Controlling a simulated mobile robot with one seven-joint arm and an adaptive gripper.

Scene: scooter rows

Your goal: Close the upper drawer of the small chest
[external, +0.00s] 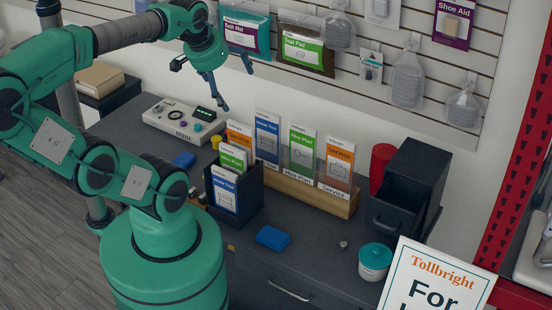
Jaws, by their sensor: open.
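The small chest (420,162) is a dark grey box at the right end of the counter, against the wall side. An open drawer (392,218) juts out of its front, toward the camera and left. I cannot clearly tell from this view whether it is the upper one, as the chest's front is dark and partly hidden. My gripper (233,86) is open and empty, raised in front of the wall panel at upper left of centre. It is well away from the chest and touches nothing.
A brochure rack (300,191) and red cylinder (381,168) stand left of the chest. A teal-lidded jar (375,262), small knob (343,244) and Tollbright sign (437,280) are near its front. A blue block (272,238) lies on the counter (310,235).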

